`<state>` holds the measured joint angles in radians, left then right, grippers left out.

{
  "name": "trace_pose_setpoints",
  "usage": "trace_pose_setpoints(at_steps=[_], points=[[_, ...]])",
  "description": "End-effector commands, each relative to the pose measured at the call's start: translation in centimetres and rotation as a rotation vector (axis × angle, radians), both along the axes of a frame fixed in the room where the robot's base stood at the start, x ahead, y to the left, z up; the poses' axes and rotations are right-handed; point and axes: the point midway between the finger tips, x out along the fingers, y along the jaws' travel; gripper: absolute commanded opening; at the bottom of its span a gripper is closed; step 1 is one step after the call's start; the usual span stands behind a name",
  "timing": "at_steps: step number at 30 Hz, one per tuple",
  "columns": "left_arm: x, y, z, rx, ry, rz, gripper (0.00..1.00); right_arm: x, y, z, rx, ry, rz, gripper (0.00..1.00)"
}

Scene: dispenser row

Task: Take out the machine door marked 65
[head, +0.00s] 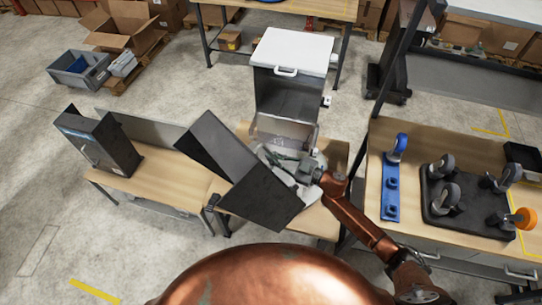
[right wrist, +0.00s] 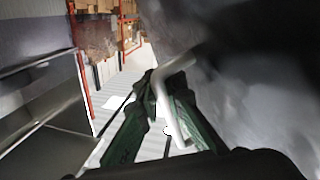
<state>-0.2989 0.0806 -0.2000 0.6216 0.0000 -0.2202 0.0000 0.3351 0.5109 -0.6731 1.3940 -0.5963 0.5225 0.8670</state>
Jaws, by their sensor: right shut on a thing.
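A dark grey bent metal panel (head: 240,172), apparently the machine door, is off the machine front and tilted over the bench. No number is readable on it. My right gripper (head: 283,162) is at its far side. In the right wrist view its green fingers (right wrist: 165,115) are shut around a white bar handle (right wrist: 175,95). The white-lidded dispenser (head: 289,88) stands behind, with an open lower compartment (head: 284,132) just beyond the gripper. The panel's face hides part of the bench. My left gripper is not in view.
Another dark dispenser body (head: 103,145) stands on the left bench, with a grey panel behind it. The right bench (head: 375,150) holds a blue bracket strip (head: 390,195) and a black tray (head: 465,225) with several casters.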

Motion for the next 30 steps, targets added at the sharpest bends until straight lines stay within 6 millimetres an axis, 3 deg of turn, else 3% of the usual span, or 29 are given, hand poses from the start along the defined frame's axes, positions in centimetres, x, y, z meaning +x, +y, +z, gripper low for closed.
trace_pose_setpoints(at_steps=[30], points=[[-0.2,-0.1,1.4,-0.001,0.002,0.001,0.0,-3.9,1.4,0.5,0.009,-0.002,0.003,0.0]])
